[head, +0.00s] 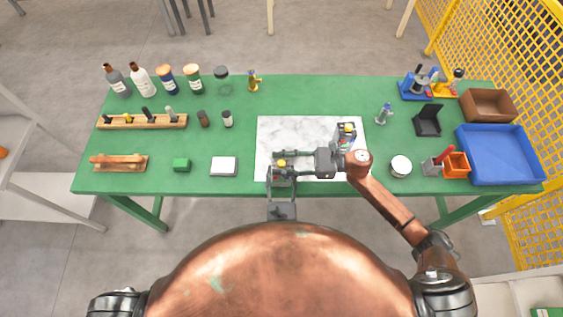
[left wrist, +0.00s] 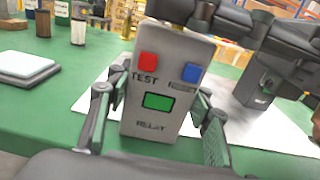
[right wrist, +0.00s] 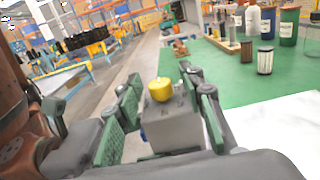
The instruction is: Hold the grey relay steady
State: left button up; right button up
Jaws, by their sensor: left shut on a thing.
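The grey relay (head: 281,176) stands upright at the front edge of the white marbled mat, with a yellow knob on top. In the left wrist view the relay (left wrist: 165,92) shows a red TEST button, a blue button and a green screen. My left gripper (head: 282,187) comes from the front edge and is shut on the relay's sides; its pads flank the relay in the left wrist view (left wrist: 160,122). My right gripper (head: 284,164) comes from the right, its fingers apart on either side of the relay's upper part. The right wrist view shows the yellow knob and grey top between those fingers (right wrist: 165,100).
A second grey device (head: 346,139) stands on the mat (head: 310,125), behind my right gripper. A white square pad (head: 223,166) and green block (head: 181,164) lie left. A white round tin (head: 400,166), orange bin (head: 456,165) and blue tray (head: 500,155) are right.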

jog(key=shift+c, duration=0.3)
grip_shut()
jog(key=shift+t, duration=0.3)
jog(key=m+t, duration=0.3)
jog(key=t, duration=0.1)
jog(key=shift+s+f+h, duration=0.1)
jog(key=shift+s+h, duration=0.05)
jog(key=shift+h, duration=0.25)
jog(key=m+t+h, duration=0.1)
jog(key=m+t, duration=0.1)
jog(key=t, duration=0.2)
jog(key=shift+m+h, duration=0.4)
jog(key=m+t+h, duration=0.4)
jog(key=t, duration=0.1)
jog(key=shift+m+h, duration=0.3)
jog(key=shift+h, duration=0.1)
jog(key=shift+m+t+h, duration=0.3)
jog(key=shift+t+h, duration=0.1)
jog(key=shift+o, duration=0.3)
grip_release()
